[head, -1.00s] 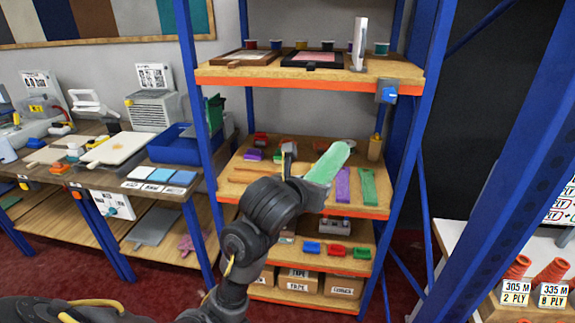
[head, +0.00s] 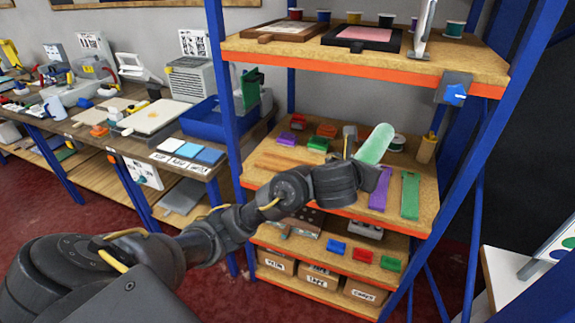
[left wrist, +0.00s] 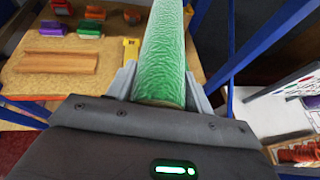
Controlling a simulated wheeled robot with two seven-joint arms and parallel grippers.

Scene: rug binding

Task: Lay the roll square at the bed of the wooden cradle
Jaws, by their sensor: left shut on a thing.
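A green roll (head: 376,144) is held by my left gripper (head: 364,163) over the middle shelf. In the left wrist view the same roll (left wrist: 163,60) stands between the two fingers of my left gripper (left wrist: 160,85), which are shut on it. Its far end runs out of that view at the top. A wooden cradle (head: 288,161), a long light-brown block, lies on the middle shelf to the left of the gripper. It also shows in the left wrist view (left wrist: 58,63), left of the roll and apart from it. My right gripper is not in view.
Small coloured blocks, such as a green one (head: 318,145), sit behind the cradle. Purple (head: 380,190) and green (head: 410,194) strips lie at the shelf's right. A blue shelf post (head: 226,110) stands at the left. The upper shelf (head: 350,62) hangs above.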

